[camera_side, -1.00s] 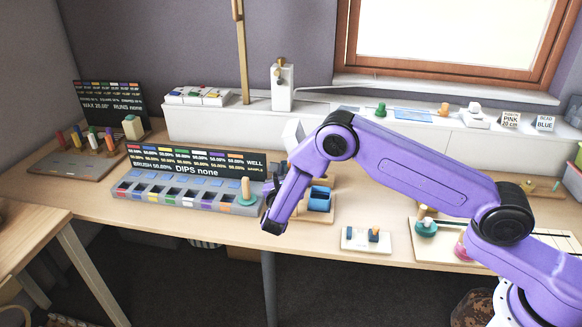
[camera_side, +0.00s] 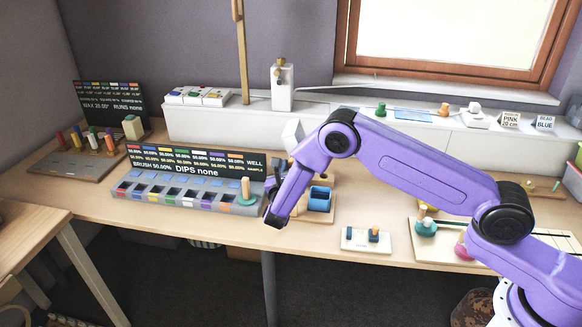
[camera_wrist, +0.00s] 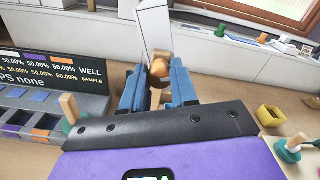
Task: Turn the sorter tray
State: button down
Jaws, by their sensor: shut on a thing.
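My gripper (camera_wrist: 158,88) shows in the wrist view with its two blue fingers closed around a wooden knob (camera_wrist: 159,68) with a rounded orange top. A white upright panel (camera_wrist: 154,28) stands just behind the knob. In the side view my gripper (camera_side: 272,188) is low over the table, just right of the grey compartment tray (camera_side: 150,198); its fingertips are mostly hidden by my wrist there. The white panel (camera_side: 292,132) rises behind it. I cannot tell for sure which piece is the sorter tray; what the knob is fixed to is hidden.
A dark sign (camera_side: 195,161) stands behind the compartment tray, and a wooden peg (camera_side: 246,188) on a green base is at its right end. A blue block (camera_side: 320,199) is close right of my gripper. A small white board (camera_side: 366,240) lies near the front edge.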

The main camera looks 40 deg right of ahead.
jog(key=n, duration=0.3)
jog(key=shift+n, duration=0.4)
jog(key=n, duration=0.3)
jog(key=shift+a+n, duration=0.1)
jog(key=shift+n, duration=0.2)
jog(key=n, duration=0.6)
jog(key=shift+f, duration=0.15)
jog(key=shift+n, duration=0.3)
jog(key=c, duration=0.9)
grip_release()
jog(key=v, duration=1.7)
jog(key=shift+s+a, duration=0.15)
jog(key=shift+s, duration=0.05)
